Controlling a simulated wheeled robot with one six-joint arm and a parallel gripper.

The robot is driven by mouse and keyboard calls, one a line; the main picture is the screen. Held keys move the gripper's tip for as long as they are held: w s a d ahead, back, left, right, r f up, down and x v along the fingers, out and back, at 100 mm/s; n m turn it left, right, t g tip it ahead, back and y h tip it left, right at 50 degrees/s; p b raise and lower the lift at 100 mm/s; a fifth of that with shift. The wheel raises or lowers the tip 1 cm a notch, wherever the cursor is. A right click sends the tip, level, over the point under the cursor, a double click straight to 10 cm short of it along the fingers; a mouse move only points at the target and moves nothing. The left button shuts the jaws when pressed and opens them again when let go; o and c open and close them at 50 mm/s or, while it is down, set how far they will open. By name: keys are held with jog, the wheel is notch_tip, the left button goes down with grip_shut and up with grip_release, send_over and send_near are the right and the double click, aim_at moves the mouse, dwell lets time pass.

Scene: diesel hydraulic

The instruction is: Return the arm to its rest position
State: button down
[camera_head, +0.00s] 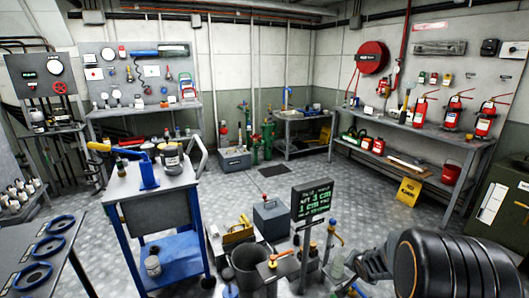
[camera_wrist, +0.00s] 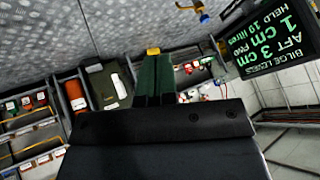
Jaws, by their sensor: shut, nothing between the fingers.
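My gripper (camera_wrist: 153,54) shows in the wrist view with its dark green fingers together and a yellow tip at their end. Nothing is held between them. In the head view my arm comes in at the lower right as a thick black cylinder with an orange ring, and the dark wrist parts (camera_head: 372,262) reach left from it. The fingertips are hard to make out there. My gripper is near the low group of items by the black sign (camera_head: 312,208) with green text. The sign also shows upside down in the wrist view (camera_wrist: 272,40).
A blue cart (camera_head: 150,187) stands at left with a blue pump and a jar on top. A bucket (camera_head: 249,266), a grey toolbox (camera_head: 271,219) and bottles stand low in front. A red-extinguisher bench (camera_head: 425,128) lines the right wall.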

jog(key=s+a+r+n+g+y+p, duration=0.1)
jog(key=s+a+r+n+p, duration=0.3)
jog(key=s+r, duration=0.6)
jog(key=s+a+r+n+g+y+p, duration=0.1)
jog(key=s+a+r+n+p, duration=0.3)
jog(key=s+a+r+p, duration=0.5)
notch_tip(320, 180, up, 9)
jog(key=shift+s+a+r+g, duration=0.1)
jog(key=shift+s+a+g, duration=0.25)
jog(key=shift+s+g, duration=0.5)
